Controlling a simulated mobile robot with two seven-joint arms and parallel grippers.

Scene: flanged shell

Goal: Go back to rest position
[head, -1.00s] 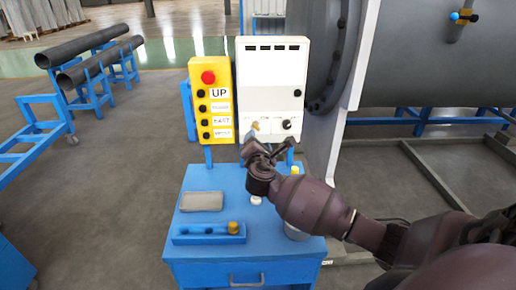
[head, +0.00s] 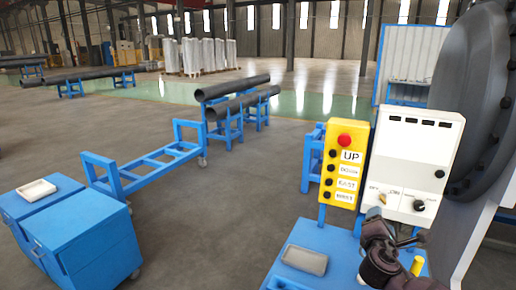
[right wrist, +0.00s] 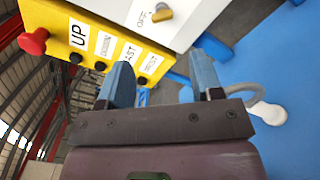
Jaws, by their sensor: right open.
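My right gripper (head: 398,238) is in front of the lower edge of a white control box (head: 412,150), above a blue cart top (head: 335,248). In the right wrist view its two blue fingers stand apart with nothing between them (right wrist: 162,82). A yellow button panel (head: 343,165) with a red button stands left of the white box. It also shows in the right wrist view (right wrist: 88,45), beyond the fingers. My left gripper is not in view.
A grey tray (head: 305,260) and a yellow-topped piece (head: 418,264) are on the cart. A large dark flanged shell (head: 485,90) stands at the right. Blue cabinets (head: 85,250) and an empty blue frame (head: 150,170) stand at the left. Open floor lies between.

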